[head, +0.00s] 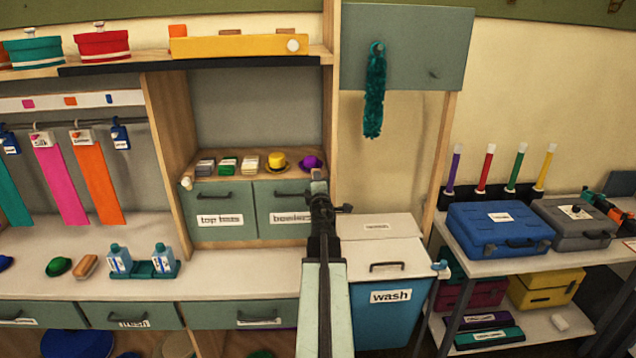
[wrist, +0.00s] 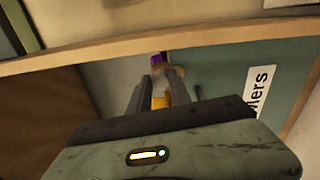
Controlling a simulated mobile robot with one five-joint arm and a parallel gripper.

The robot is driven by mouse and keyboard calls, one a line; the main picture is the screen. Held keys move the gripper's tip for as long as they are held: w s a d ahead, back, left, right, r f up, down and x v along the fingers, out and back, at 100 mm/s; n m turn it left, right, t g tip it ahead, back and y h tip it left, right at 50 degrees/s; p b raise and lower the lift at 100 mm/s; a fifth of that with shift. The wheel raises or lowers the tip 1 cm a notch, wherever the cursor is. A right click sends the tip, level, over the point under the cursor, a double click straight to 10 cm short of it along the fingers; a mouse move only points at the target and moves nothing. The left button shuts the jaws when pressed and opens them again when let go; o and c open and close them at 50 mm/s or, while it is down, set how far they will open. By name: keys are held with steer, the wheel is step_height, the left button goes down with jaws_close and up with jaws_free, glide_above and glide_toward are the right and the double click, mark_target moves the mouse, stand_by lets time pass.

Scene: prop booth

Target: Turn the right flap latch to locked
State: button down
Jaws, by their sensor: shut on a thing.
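The right flap (head: 289,203) is grey-green, labelled "bowlers", and hangs closed under the small shelf. It also shows in the wrist view (wrist: 225,80), with its label at the right. My gripper (head: 319,192) is at the flap's upper right corner. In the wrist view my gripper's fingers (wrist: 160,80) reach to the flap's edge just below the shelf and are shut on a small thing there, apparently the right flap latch. The fingers hide most of it, so its angle cannot be told. A beige latch (head: 187,183) shows at the left flap's upper left corner.
The left flap (head: 222,209), labelled "top hats", is closed. Yellow (head: 277,161) and purple (head: 311,162) hats sit on the shelf (head: 245,177) just above. A wooden post (head: 329,130) stands beside my gripper. A blue wash bin (head: 392,312) is at right.

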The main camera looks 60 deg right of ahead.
steer(key=shift+m, duration=0.5)
steer(key=c, duration=1.2)
jaws_free()
steer(key=shift+a, duration=0.1)
